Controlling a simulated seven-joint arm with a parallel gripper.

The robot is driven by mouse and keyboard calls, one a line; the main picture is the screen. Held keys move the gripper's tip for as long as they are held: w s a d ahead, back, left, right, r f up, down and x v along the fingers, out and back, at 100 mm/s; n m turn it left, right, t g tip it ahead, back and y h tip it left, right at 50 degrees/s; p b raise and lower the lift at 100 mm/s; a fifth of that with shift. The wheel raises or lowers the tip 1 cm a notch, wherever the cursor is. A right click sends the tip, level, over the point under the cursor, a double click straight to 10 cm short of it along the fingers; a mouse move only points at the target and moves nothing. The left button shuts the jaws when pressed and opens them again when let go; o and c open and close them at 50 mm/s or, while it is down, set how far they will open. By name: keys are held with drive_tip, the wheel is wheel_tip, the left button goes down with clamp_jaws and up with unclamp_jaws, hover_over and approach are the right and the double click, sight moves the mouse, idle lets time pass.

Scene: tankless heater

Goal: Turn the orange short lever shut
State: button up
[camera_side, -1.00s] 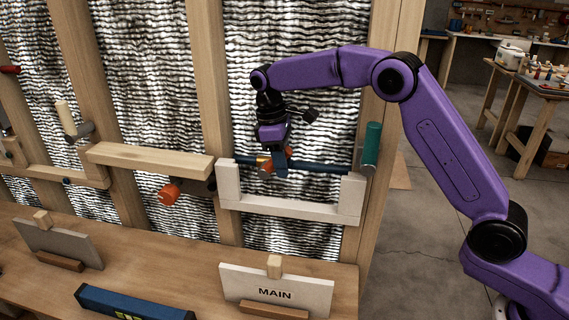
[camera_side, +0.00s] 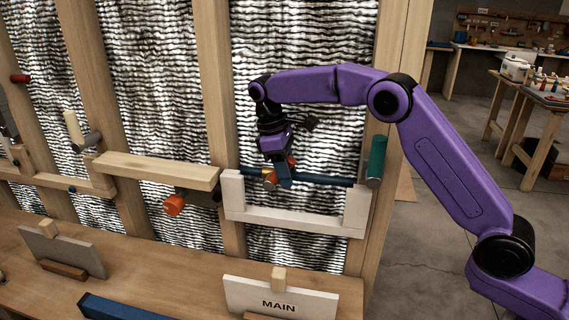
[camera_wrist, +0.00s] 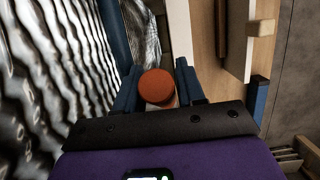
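The orange short lever shows in the side view on the blue pipe (camera_side: 325,180), in the white bracket frame (camera_side: 290,218); its end (camera_side: 269,180) is partly hidden by my gripper (camera_side: 284,182). In the wrist view, the round orange lever end (camera_wrist: 157,86) lies between my two blue fingers (camera_wrist: 158,78). A finger stands on each side of it, with a thin gap visible at the right; contact at the left is unclear. My gripper looks open around the lever.
A green handle (camera_side: 376,160) stands at the pipe's right end. Another orange knob (camera_side: 174,205) sits left, below a wooden ledge (camera_side: 160,170). A sign reading MAIN (camera_side: 278,297) stands on the bench below. Wooden studs (camera_side: 215,80) frame the silver wall.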

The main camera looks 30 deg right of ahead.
drive_tip(key=shift+v, duration=3.7)
